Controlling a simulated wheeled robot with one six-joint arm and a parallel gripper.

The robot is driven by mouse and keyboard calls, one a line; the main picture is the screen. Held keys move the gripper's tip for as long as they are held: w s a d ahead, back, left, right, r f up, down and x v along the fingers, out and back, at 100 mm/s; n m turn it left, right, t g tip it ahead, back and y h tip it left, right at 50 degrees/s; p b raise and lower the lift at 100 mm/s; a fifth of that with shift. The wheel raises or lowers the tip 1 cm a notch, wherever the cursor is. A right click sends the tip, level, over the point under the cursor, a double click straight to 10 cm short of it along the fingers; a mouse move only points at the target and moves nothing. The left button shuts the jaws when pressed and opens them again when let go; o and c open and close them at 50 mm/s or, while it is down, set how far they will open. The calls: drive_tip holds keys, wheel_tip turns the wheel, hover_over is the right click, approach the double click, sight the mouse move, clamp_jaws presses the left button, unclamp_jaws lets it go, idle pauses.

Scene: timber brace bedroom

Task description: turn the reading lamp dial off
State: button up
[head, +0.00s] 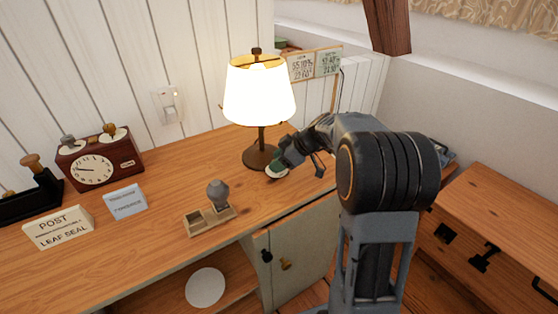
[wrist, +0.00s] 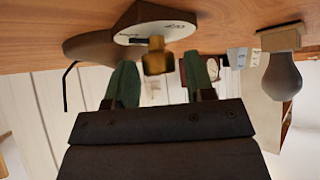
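The reading lamp (head: 260,95) stands on the wooden desk with its shade glowing bright. Its dial plate (head: 277,173), pale and small, sits at the front right of the round brown base. The wrist view, which is upside down, shows the white dial plate (wrist: 158,27) with small markings and a brass knob (wrist: 157,58) on it. My gripper (wrist: 160,66) is open, with one green finger on each side of the knob and visible gaps between. In the head view my gripper (head: 283,162) is at the dial and partly hides it.
A grey-knobbed stamp (head: 218,192) in a wooden holder stands left of the dial. A clock (head: 98,160), a post sign (head: 58,228) and a small card (head: 125,202) are further left. A wall switch (head: 167,105) and calendar cards (head: 315,65) are behind.

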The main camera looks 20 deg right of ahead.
drive_tip(key=c, duration=0.7)
drive_tip(key=shift+f+b, duration=0.15)
drive_tip(key=shift+b, duration=0.25)
